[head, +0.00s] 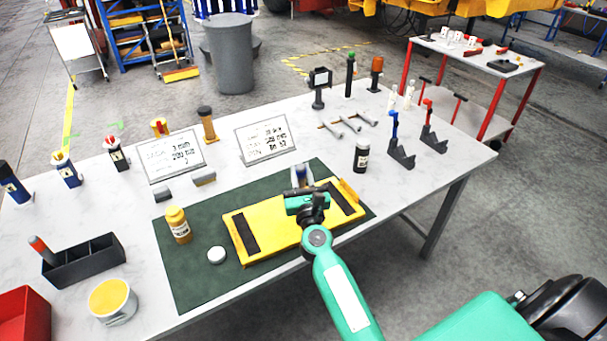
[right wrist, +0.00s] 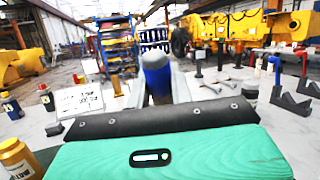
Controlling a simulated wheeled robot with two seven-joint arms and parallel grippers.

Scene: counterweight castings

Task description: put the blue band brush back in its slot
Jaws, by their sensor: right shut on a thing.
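My right gripper (head: 303,184) is above the yellow casting, near its far edge. It is shut on a blue-ended thing (right wrist: 156,82), which stands up between the pale fingers in the right wrist view. I take it for the blue band brush; its bristles and most of its length are hidden by the gripper. A dark grey holder (head: 95,267) with several compartments stands at the left of the table. My left gripper is not in view.
The yellow casting (head: 277,237) with dark strips lies on a green mat (head: 190,280). A yellow bottle (head: 178,225), a white puck (head: 216,255) and a yellow-topped tub (head: 112,300) stand left. A red bin (head: 22,315) is at the corner. Sign plates (head: 265,143) and black stands (head: 400,155) stand behind.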

